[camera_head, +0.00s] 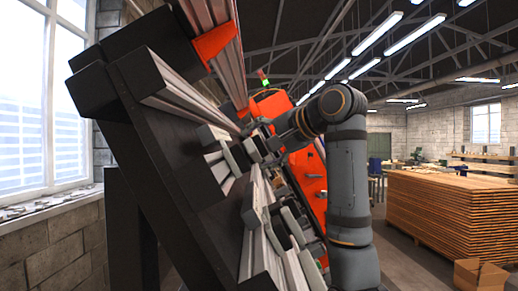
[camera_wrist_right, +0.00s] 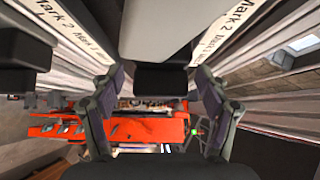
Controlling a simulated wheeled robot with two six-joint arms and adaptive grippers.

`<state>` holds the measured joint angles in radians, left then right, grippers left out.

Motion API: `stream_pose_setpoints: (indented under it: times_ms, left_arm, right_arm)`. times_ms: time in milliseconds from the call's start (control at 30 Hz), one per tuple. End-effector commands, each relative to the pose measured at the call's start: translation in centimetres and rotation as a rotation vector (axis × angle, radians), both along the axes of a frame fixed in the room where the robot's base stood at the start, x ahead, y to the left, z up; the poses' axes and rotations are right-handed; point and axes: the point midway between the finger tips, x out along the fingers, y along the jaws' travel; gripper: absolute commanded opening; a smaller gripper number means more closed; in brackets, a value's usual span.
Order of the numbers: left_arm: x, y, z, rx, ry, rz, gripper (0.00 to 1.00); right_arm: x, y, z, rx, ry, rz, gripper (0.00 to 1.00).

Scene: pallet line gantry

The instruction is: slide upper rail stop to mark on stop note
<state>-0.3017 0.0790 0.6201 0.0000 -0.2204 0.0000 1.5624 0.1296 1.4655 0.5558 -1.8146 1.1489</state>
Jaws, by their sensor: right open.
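My right gripper (camera_head: 254,150) reaches in from the right to the slanted rails in the head view. In the wrist view its two fingers (camera_wrist_right: 159,78) stand apart, open. A dark block (camera_wrist_right: 160,80) lies between the fingertips, below a grey body (camera_wrist_right: 165,30); I cannot tell whether it is the upper rail stop or whether the fingers touch it. White strips printed with "Mark 2" and other marks, one at left (camera_wrist_right: 75,25) and one at right (camera_wrist_right: 242,30), run along the rails. The stop note cannot be singled out. My left gripper is not in view.
The black gantry frame (camera_head: 150,150) with metal rails (camera_head: 180,95) fills the left and centre of the head view. An orange bracket (camera_head: 214,42) sits on the upper rail. Orange machinery (camera_head: 312,190) stands behind my arm. Stacked boards (camera_head: 440,215) and a cardboard box (camera_head: 481,274) stand at right.

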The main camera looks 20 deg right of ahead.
Motion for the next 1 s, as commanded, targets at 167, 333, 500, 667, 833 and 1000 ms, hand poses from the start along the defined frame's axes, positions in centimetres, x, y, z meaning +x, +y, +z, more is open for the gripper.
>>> stream_pose_setpoints:
  times_ms: [167, 333, 500, 667, 833, 1000]
  left_arm:
    - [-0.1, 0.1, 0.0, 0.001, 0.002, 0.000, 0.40]
    - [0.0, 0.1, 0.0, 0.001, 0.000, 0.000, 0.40]
    - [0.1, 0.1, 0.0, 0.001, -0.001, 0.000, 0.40]
    - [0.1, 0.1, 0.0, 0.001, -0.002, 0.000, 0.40]
    - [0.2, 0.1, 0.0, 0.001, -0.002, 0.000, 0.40]
    - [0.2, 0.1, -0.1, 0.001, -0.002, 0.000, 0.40]
  right_arm:
    - [-1.4, -0.7, 0.7, 0.001, -0.004, -0.003, 0.75]
    - [-4.2, -2.1, 1.7, 0.000, -0.003, -0.003, 0.75]
    - [-6.1, -2.9, 2.4, 0.000, 0.000, -0.001, 0.75]
    - [-6.4, -3.1, 2.5, -0.001, 0.001, 0.000, 0.75]
    - [-6.4, -3.0, 2.5, 0.000, 0.000, 0.000, 0.75]
    - [-6.4, -3.2, 2.3, -0.001, 0.000, -0.003, 0.75]
